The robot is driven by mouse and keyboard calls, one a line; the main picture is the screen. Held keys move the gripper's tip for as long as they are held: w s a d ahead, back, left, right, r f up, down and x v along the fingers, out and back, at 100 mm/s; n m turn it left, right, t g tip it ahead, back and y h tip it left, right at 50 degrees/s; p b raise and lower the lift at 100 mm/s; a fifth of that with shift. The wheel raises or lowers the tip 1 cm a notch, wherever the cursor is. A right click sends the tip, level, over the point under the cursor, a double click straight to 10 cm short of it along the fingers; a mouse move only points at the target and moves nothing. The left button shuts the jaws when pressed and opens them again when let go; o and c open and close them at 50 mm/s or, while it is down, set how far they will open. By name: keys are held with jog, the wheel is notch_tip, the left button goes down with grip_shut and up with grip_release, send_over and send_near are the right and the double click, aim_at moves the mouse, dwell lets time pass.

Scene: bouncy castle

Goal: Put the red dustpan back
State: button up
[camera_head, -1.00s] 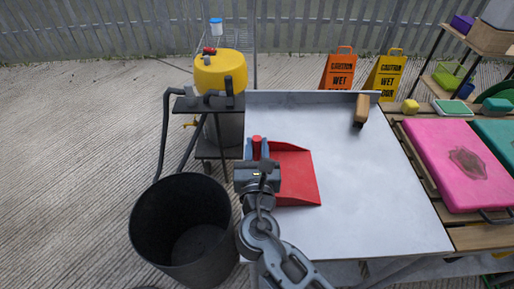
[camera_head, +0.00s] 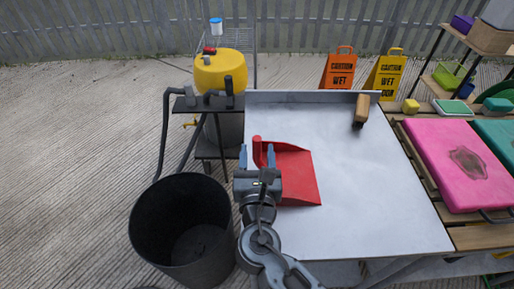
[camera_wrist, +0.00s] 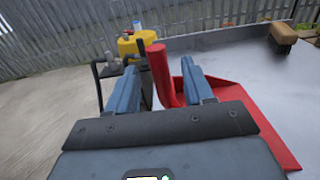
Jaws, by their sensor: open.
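The red dustpan (camera_head: 297,176) lies on the white table near its left edge, its pan spreading to the right and its handle at the upper left. My gripper (camera_head: 257,153) is open at the table's left edge. In the wrist view, the dustpan's upright-looking red handle (camera_wrist: 161,74) shows between the two blue-grey fingers of my gripper (camera_wrist: 160,82), with gaps beside it. The dustpan's pan (camera_wrist: 255,115) extends to the right behind the right finger. Part of the dustpan is hidden by my gripper.
The white table (camera_head: 370,215) has wide clear room. A wooden brush (camera_head: 361,109) lies at its back right. A black bin (camera_head: 180,228) stands left, and a yellow drum (camera_head: 220,73) behind it. Caution signs (camera_head: 338,70) stand behind; a pink mat (camera_head: 455,165) lies right.

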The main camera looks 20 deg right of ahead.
jog(key=v, duration=0.9)
jog(key=shift+s+b, duration=0.35)
jog(key=shift+b, duration=0.1)
